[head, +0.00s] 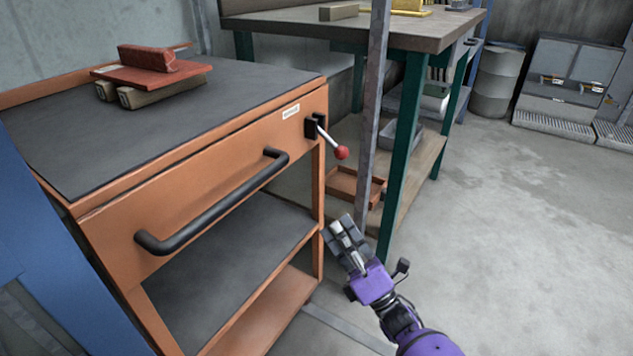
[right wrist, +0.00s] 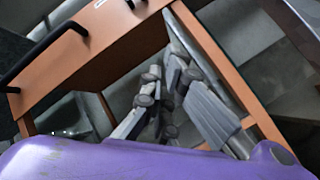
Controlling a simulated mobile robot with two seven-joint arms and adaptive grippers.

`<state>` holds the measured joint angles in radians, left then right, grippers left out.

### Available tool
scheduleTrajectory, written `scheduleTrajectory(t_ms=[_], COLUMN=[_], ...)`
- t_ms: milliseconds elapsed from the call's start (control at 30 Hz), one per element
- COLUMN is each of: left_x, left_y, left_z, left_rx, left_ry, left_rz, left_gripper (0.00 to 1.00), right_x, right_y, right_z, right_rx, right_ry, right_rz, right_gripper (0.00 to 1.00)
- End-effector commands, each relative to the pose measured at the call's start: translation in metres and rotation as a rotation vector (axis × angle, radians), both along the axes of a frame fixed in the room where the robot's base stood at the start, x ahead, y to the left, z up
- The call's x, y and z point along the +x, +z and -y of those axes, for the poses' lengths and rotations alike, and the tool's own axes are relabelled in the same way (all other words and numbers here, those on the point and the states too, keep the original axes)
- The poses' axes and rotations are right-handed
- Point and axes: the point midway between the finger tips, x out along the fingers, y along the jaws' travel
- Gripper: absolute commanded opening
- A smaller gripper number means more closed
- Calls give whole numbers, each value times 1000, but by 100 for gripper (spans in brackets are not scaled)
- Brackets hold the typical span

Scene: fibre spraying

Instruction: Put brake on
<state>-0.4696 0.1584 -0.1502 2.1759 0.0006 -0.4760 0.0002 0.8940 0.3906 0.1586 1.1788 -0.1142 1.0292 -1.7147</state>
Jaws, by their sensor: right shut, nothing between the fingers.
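An orange cart (head: 100,225) with a dark top stands at the left. Its brake lever (head: 330,138) has a metal rod and a red knob, and is mounted on a black bracket at the cart's upper right corner beside a small white label. The rod slopes down to the right. My right gripper (head: 342,232) is shut and empty, below the red knob and apart from it, near the cart's right leg. In the right wrist view my right gripper (right wrist: 165,105) shows in front of the cart (right wrist: 100,45); the red knob is not visible there. My left gripper is not in view.
A black handle (head: 215,207) runs along the cart's front. A red block on a board and wooden pieces (head: 150,72) lie on top. A grey post (head: 373,100) and a green-legged workbench (head: 400,150) stand behind. The floor at right is clear.

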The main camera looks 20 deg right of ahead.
Motion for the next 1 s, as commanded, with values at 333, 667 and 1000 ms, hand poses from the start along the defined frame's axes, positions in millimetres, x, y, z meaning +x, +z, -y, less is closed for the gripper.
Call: scheduleTrajectory(t_ms=[333, 667, 1000], left_x=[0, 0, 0], left_y=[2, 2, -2], left_z=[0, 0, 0], left_rx=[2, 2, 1], left_ry=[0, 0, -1], left_rz=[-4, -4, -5], left_gripper=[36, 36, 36], right_x=[-25, -24, 6], right_y=[16, 17, 51], right_z=[-7, -7, -24], right_rx=[-187, -188, -188], right_ry=[-132, -134, -132], right_rz=[212, 211, 214], right_gripper=[0, 0, 0])
